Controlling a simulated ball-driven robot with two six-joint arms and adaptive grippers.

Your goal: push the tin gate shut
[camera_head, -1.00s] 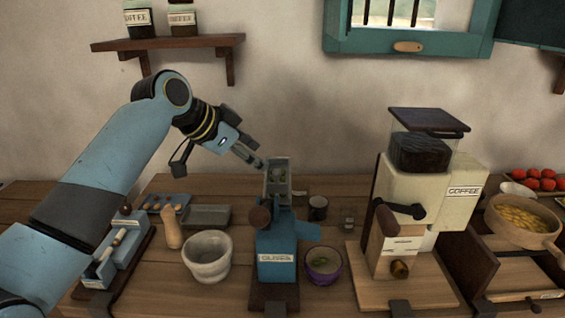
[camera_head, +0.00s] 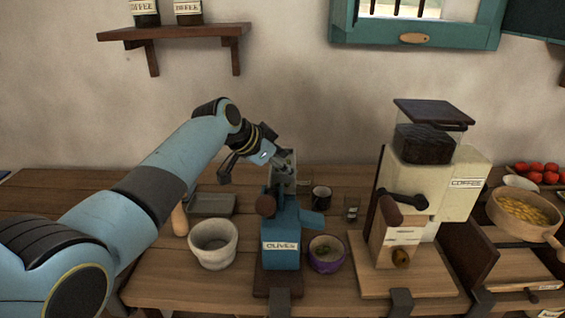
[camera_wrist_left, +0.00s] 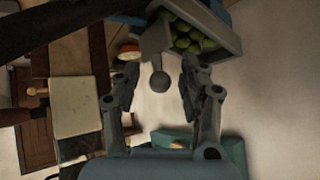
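The blue olive dispenser (camera_head: 281,247), labelled OLIVES, stands on the counter with a grey tin hopper (camera_head: 283,187) on top. In the left wrist view the hopper (camera_wrist_left: 205,30) holds green olives. A grey stem with a round knob (camera_wrist_left: 159,82) sticks out from the hopper's side; it may belong to the tin gate, but I cannot tell how far the gate is open. My left gripper (camera_head: 277,160) is at the hopper's top. In the wrist view its fingers (camera_wrist_left: 158,88) are apart, with the knob between them in the picture; contact does not show. My right gripper is out of view.
A white mortar (camera_head: 213,246) stands left of the dispenser, and a purple bowl (camera_head: 327,262) and a dark cup (camera_head: 321,197) stand to its right. The cream coffee grinder (camera_head: 440,170) rises further right. A grey tray (camera_head: 212,204) lies behind the mortar.

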